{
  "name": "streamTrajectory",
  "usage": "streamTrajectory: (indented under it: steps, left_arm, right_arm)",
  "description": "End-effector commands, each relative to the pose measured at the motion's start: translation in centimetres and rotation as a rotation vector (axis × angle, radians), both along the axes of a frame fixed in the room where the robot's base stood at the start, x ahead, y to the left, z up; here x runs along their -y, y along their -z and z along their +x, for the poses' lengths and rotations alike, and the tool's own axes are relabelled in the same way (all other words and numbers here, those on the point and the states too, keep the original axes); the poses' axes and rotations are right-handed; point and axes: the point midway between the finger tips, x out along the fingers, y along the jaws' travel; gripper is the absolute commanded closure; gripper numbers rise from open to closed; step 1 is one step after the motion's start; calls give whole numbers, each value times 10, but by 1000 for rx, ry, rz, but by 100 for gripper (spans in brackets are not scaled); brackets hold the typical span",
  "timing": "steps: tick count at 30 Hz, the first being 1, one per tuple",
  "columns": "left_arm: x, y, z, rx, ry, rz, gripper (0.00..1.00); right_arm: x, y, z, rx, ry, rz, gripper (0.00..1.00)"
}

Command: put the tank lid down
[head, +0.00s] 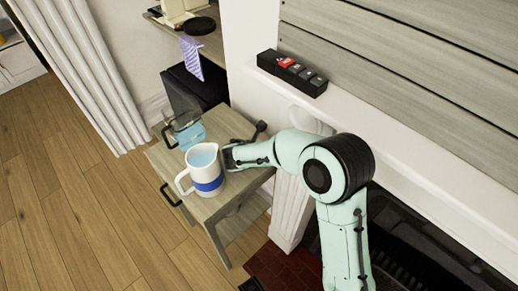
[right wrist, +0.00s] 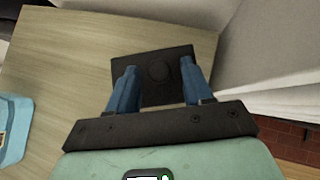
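The tank lid is a dark, flat, square plate with a round knob (right wrist: 158,70) in the right wrist view, and it appears to lie on the wooden side table (head: 164,160). My right gripper (right wrist: 158,84) is open, its two blue fingers spread on either side of the knob, with gaps between them and it. In the head view my right gripper (head: 240,153) is low over the table's right side, and the lid is hard to make out there. A clear tank with light blue water (head: 189,134) stands on the table's back left. My left gripper is out of view.
A white pitcher with a blue band (head: 205,172) stands on the table just left of my right gripper. The white fireplace surround (head: 245,70) rises close to the right. A black block with a red key (head: 292,72) sits on its ledge.

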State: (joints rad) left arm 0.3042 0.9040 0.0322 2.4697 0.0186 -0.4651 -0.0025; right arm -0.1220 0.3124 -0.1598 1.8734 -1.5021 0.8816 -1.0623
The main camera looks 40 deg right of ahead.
Motion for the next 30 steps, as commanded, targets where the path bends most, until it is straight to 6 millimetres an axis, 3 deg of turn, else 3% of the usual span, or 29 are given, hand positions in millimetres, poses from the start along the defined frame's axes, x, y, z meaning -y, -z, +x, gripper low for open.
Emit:
streamTrajectory:
  steps: [11, 24, 30]
  left_arm:
    - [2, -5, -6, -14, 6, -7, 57]
    - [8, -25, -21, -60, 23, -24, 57]
    - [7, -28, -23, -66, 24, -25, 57]
  right_arm:
    - [-2, -8, -1, 2, -1, 1, 50]
    - [-57, -70, -29, 3, -3, 0, 50]
    - [-72, -86, -37, 1, -1, 0, 50]
